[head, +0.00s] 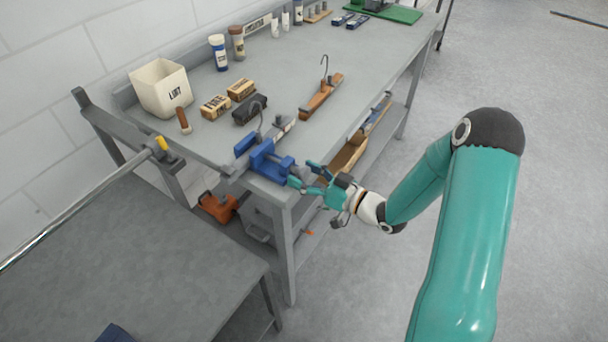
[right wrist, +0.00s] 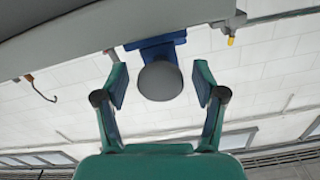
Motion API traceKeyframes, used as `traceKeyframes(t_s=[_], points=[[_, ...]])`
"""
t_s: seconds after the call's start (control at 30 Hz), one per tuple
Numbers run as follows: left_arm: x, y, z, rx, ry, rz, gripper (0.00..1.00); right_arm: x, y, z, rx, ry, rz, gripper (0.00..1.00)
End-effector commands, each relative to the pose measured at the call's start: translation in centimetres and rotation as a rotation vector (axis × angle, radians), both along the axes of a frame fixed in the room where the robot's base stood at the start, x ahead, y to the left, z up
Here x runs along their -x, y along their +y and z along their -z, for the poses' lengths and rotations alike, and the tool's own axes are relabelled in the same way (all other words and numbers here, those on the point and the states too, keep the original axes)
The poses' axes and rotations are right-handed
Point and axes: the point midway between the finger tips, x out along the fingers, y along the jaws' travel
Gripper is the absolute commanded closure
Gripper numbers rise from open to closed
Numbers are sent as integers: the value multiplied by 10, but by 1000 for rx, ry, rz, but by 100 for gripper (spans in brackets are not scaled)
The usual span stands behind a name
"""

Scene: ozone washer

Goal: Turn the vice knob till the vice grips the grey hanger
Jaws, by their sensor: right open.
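The blue vice (head: 266,162) is fixed at the near corner of the grey workbench. Its round grey knob (right wrist: 160,80) faces my right gripper. The grey hanger (head: 283,126) is at the vice, its thin hook rising beside the black block; whether the jaws touch it cannot be told. My right gripper (head: 307,176) is open at the knob end of the vice. In the right wrist view, its two fingers stand either side of the knob, with a visible gap on each side. The left gripper is not in view.
A wooden hanger (head: 320,98) lies on the workbench (head: 220,140). Blocks, a white bin (head: 160,87) and bottles stand along the wall side. A lower shelf holds a wooden box (head: 345,157). A metal rail (head: 80,212) crosses at left. Open floor lies right of the bench.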

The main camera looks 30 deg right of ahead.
Motion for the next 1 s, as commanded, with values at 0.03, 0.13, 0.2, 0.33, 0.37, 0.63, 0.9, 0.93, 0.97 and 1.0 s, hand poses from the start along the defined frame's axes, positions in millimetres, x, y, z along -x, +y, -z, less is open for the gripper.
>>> traceKeyframes(t_s=[0.03, 0.13, 0.2, 0.33, 0.37, 0.63, 0.9, 0.93, 0.97, 1.0], points=[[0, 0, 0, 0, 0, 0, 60, 0, 0, 0, 0, 0, 0, 30], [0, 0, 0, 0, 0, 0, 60, 1, 0, 0, 0, 0, 1, 30], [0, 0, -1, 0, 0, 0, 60, 3, -2, 0, 0, 0, 2, 30], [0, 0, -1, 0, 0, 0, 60, 14, -7, 1, 0, 2, 3, 30], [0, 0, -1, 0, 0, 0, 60, 17, -9, 1, 0, 2, 5, 30], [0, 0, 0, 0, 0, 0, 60, 66, -30, 1, 1, 3, 7, 30], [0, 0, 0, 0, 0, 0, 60, 104, -44, 1, 1, 2, 5, 30], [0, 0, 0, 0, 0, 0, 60, 106, -45, 1, 0, 1, 4, 30], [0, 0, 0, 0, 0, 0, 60, 108, -46, 1, 0, 1, 3, 30], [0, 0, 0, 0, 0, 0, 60, 110, -46, 1, 0, 0, 2, 30]])
